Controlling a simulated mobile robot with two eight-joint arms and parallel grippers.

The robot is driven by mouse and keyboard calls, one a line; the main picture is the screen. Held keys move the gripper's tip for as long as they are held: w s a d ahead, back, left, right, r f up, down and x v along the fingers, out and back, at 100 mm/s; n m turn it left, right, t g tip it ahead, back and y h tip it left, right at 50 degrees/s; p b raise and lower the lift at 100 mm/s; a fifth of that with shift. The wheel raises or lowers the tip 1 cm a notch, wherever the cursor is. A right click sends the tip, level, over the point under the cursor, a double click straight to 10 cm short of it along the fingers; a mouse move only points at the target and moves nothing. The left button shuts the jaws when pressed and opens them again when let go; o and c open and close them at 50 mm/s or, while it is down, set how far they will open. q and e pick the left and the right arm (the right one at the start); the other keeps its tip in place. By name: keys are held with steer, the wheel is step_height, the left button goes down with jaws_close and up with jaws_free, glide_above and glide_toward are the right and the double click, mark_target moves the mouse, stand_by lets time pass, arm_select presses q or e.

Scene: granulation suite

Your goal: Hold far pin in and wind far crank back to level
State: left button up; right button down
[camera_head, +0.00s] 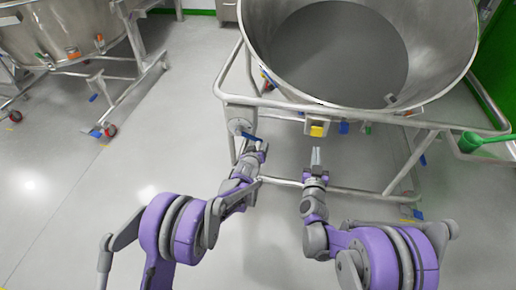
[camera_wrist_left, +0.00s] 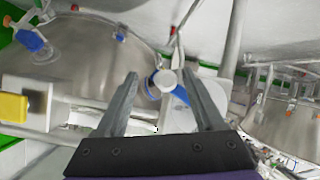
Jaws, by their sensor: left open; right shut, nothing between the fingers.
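A steel bowl (camera_head: 340,60) sits in a tubular frame. At the frame's front left corner is a round grey hub (camera_head: 240,126) with a blue crank handle (camera_head: 251,137). My left gripper (camera_head: 262,147) is open just beside this handle. In the left wrist view the blue handle (camera_wrist_left: 181,95) and a pale round knob show between and beyond the open fingers; I cannot tell whether they touch. A yellow block (camera_head: 317,131) on a pale housing is at the frame's front middle; it also shows in the left wrist view (camera_wrist_left: 13,106). My right gripper (camera_head: 316,156) is shut and empty below it. I cannot make out which part is the pin.
A second steel vessel (camera_head: 70,30) on a wheeled frame stands at the upper left. The frame's lower bar (camera_head: 350,190) runs behind my grippers.

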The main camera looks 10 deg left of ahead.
arm_select(q)
steer(key=s, duration=1)
steer(key=shift+a, duration=0.35)
